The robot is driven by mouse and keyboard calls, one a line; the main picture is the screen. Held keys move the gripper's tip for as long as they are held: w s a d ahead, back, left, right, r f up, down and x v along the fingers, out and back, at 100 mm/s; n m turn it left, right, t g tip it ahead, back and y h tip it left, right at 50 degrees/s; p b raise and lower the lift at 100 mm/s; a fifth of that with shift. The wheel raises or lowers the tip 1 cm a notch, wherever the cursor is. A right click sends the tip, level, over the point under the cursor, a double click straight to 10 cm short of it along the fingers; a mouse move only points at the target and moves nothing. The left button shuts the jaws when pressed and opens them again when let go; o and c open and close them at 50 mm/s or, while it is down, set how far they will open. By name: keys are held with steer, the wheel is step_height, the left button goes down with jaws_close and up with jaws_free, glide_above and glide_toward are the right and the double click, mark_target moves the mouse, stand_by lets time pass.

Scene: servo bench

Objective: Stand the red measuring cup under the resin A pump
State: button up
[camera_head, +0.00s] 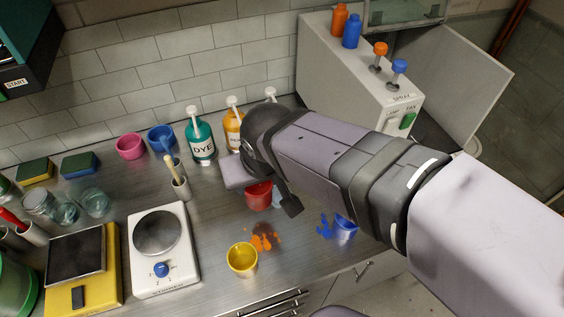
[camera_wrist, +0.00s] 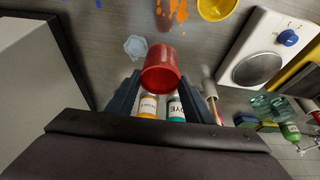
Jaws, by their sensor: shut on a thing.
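The red measuring cup (camera_head: 258,196) shows below my gripper (camera_head: 266,188) in the head view, partly hidden by it. In the wrist view the red cup (camera_wrist: 161,72) sits between the two fingers of my gripper (camera_wrist: 159,80), which are shut on it. I cannot tell whether its base touches the bench. A teal DYE pump bottle (camera_head: 201,143) and an orange pump bottle (camera_head: 233,133) stand behind it by the wall. The orange label is partly hidden, beginning "RE". A third white pump head (camera_head: 270,93) shows behind my arm; its bottle is hidden.
A yellow cup (camera_head: 242,259) stands in front, beside an orange spill (camera_head: 264,238). A stirrer plate (camera_head: 180,268) and a holder with sticks (camera_head: 181,187) are left. A grey spray cabinet (camera_head: 340,70) stands right.

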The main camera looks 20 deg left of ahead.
steer(key=w+a+f+b, duration=0.1)
steer(key=a+f+b, duration=0.15)
steer(key=a, duration=0.55)
steer(key=w+d+p, duration=0.2)
steer(key=w+p, duration=0.2)
steer(key=w, duration=0.6)
steer(key=w+d+p, duration=0.2)
steer(key=w+p, duration=0.1)
steer(key=w, duration=0.7)
steer(key=shift+s+f+p, duration=0.15)
steer(key=shift+f+p, duration=0.5)
steer(key=shift+f, duration=0.85)
steer(key=shift+s+f+p, duration=0.15)
steer(key=shift+f+p, duration=0.5)
steer(key=shift+f, duration=0.8)
steer(key=shift+w+a+f+p, duration=0.1)
steer(key=shift+w+p, duration=0.05)
steer(key=shift+p, duration=0.2)
steer(key=shift+f, duration=0.25)
steer(key=shift+f, duration=0.2)
steer(key=o, duration=1.5)
steer(key=shift+c, duration=0.2)
